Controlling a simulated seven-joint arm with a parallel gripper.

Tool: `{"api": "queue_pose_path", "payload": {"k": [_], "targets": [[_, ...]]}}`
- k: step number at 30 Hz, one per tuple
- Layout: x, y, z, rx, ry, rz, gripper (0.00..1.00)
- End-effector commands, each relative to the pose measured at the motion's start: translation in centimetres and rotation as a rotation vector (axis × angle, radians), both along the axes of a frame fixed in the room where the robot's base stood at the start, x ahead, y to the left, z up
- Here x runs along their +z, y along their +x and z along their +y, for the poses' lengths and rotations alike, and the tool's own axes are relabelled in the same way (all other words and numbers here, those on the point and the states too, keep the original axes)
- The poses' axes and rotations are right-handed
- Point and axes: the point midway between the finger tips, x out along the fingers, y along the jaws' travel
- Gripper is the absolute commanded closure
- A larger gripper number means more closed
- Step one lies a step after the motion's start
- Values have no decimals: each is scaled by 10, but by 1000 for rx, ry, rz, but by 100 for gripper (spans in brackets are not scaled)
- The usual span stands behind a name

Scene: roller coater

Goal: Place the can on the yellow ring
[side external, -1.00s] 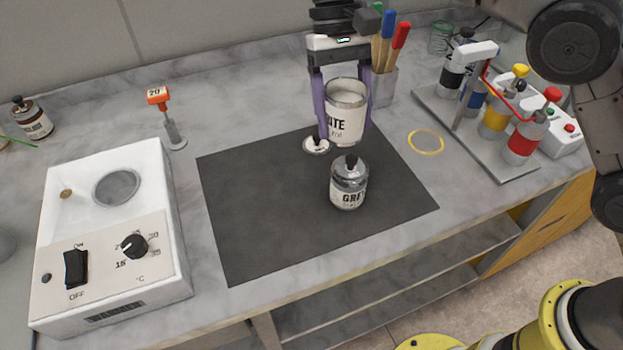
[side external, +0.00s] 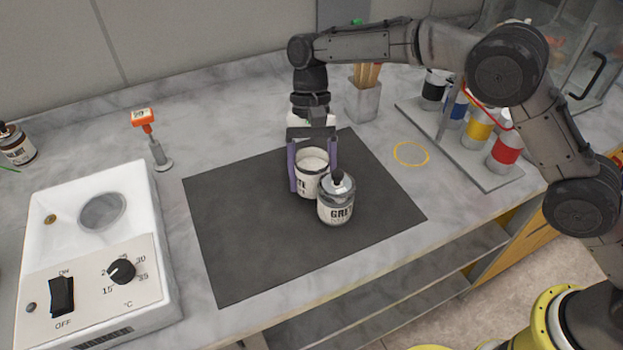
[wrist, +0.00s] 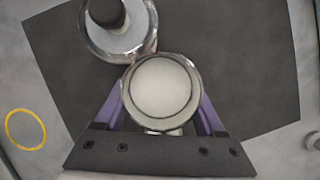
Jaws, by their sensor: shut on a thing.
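The open white can (side external: 306,185) stands between the purple fingers of my gripper (side external: 312,180), which is shut on it. It is low over the dark mat; I cannot tell whether its base touches. In the wrist view the can's round pale top (wrist: 160,88) sits between the fingers. The grey-labelled can (side external: 336,208), with a dark-knobbed lid, is just in front and hides part of the white can. In the wrist view this second can (wrist: 118,38) appears to touch or nearly touch it. The yellow ring (side external: 428,156) lies empty on the bench, right of the mat; the wrist view shows it too (wrist: 42,138).
The dark mat (side external: 240,240) has free room at left. A white heater box (side external: 140,285) and an orange-topped post (side external: 155,150) stand left. A brush holder (side external: 364,102) stands behind, and a rack of colored bottles (side external: 480,128) stands beyond the ring.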

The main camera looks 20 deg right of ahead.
Motion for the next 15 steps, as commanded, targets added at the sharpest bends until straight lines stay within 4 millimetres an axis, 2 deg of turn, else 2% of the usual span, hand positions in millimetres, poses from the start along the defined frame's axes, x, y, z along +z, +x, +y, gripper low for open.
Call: {"api": "queue_pose_path", "payload": {"k": [3,15], "targets": [[-10,0,0,0,2,-2,97],[-14,0,0,0,2,-2,97]]}}
